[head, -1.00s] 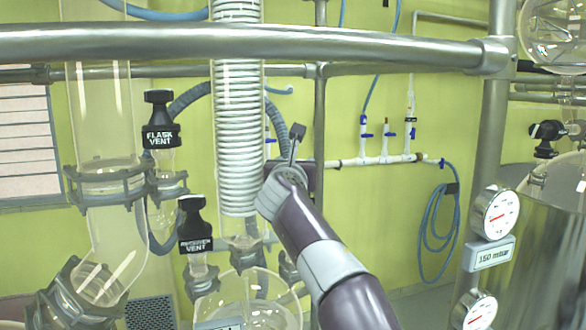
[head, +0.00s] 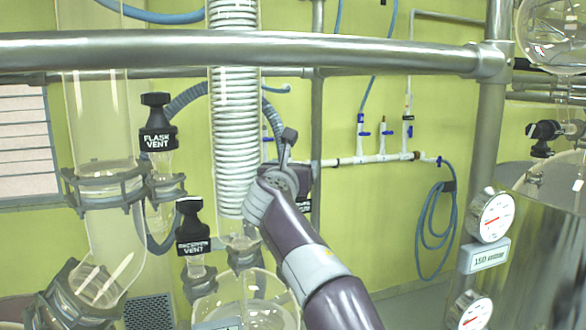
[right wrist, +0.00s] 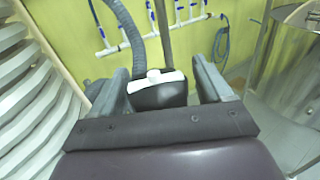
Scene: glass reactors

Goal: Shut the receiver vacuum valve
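My right gripper (head: 287,142) reaches up from the bottom of the head view, just right of the white coiled condenser. In the right wrist view, its two grey fingers (right wrist: 160,76) are spread apart. A black valve handle (right wrist: 157,92) with a white stripe and a small white knob on top sits between them. A narrow gap shows on each side of the handle, so the fingers look clear of it. In the head view, the handle is mostly hidden behind my gripper and its lettering cannot be read. My left gripper is not in view.
Black valves marked FLASK VENT (head: 158,125) and RECEIVER VENT (head: 193,228) stand left of the coiled condenser (head: 236,120). A steel rail (head: 250,48) crosses in front. A grey hose (right wrist: 130,38) runs close beyond the fingers. A gauge (head: 491,216) is at right.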

